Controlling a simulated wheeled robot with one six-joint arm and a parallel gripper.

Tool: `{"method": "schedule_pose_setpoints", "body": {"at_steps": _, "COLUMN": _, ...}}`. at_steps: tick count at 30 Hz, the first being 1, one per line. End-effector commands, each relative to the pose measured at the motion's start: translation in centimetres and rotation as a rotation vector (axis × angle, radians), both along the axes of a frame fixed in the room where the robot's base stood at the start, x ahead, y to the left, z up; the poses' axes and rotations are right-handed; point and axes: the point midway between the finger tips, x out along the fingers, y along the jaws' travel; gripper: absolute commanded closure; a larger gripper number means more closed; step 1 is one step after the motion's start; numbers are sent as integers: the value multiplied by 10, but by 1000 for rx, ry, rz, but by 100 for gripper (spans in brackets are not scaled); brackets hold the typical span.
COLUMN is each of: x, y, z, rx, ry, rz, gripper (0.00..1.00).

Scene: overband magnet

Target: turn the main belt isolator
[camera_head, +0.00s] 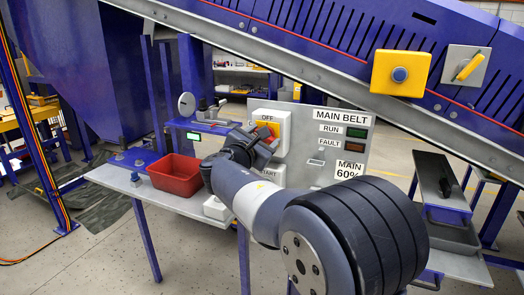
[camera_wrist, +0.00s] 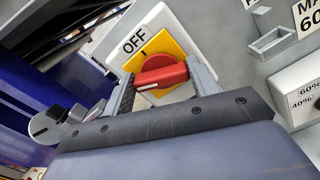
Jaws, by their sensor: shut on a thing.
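The main belt isolator is a white box (camera_head: 285,121) with a yellow plate and a red rotary handle, mounted on a grey panel labelled MAIN BELT. In the wrist view the red handle (camera_wrist: 165,75) lies across the yellow plate (camera_wrist: 158,45), below the word OFF. My gripper (camera_wrist: 163,83) has one finger at each end of the handle and is shut on it. In the head view my gripper (camera_head: 268,140) reaches the box's front and partly hides the handle.
Dark green RUN and dark red FAULT lamps (camera_head: 355,140) sit right of the isolator. A red bin (camera_head: 175,174) stands on the grey bench at left. A sloping conveyor frame (camera_head: 330,75) crosses above, carrying a yellow box with a blue button (camera_head: 400,74).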

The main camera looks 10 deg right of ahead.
Motion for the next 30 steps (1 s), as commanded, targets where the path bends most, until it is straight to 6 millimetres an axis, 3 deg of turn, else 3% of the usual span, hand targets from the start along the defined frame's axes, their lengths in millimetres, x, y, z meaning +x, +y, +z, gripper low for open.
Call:
{"method": "schedule_pose_setpoints", "body": {"at_steps": 2, "x": 0, "y": -1, "z": -7, "rx": 61, "ry": -47, "rz": -1, "gripper": 66}}
{"method": "schedule_pose_setpoints", "body": {"at_steps": 30, "x": -1, "y": -2, "z": -7, "rx": 754, "ry": -549, "rz": 0, "gripper": 66}}
